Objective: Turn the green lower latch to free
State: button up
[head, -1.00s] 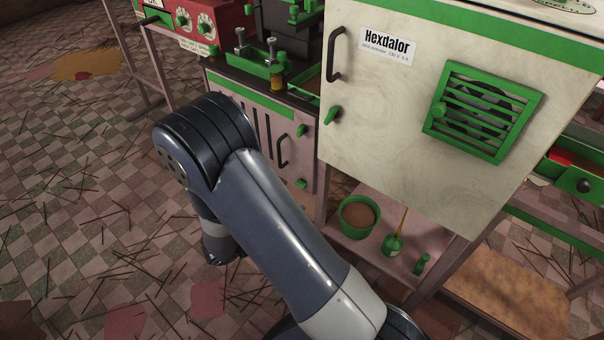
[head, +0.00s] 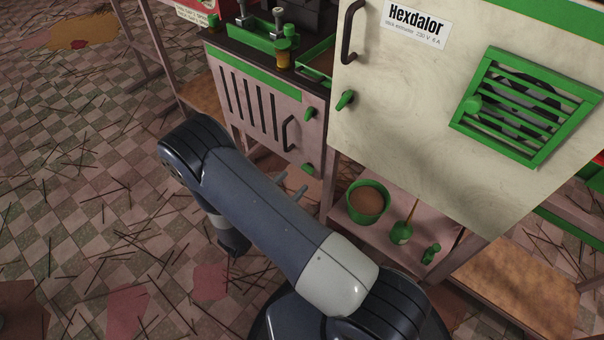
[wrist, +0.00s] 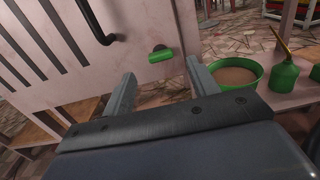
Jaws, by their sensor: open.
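The green lower latch (head: 308,169) sits near the bottom right corner of the pink slotted cabinet door (head: 262,122). In the wrist view the latch (wrist: 160,53) is a short green lever, lying nearly level. My gripper (head: 292,184) is open and empty, low in front of the door, mostly hidden behind my arm in the head view. In the wrist view its two fingers (wrist: 160,72) point at the door, with the latch between and beyond their tips, apart from them. The green upper latch (head: 309,114) is higher on the same door edge.
A dark door handle (head: 288,134) is left of the latches. The white Hexdalor cabinet (head: 420,110) overhangs to the right. Below it, a shelf holds a green pot (head: 367,203) and a green bottle (head: 401,233). The floor at left is open, strewn with sticks.

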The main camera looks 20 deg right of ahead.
aim_at(304, 170)
jog(key=shift+b+x, duration=0.4)
jog(key=shift+x, duration=2.25)
jog(key=c, duration=1)
jog(key=shift+n, duration=0.4)
jog(key=n+p, duration=0.2)
jog(key=n, duration=0.3)
jog(key=shift+n, duration=0.3)
jog(key=n+p, duration=0.1)
jog(key=n, duration=0.4)
jog(key=shift+w+f+n, duration=0.1)
jog(key=shift+n, duration=0.3)
jog(key=shift+a, duration=0.1)
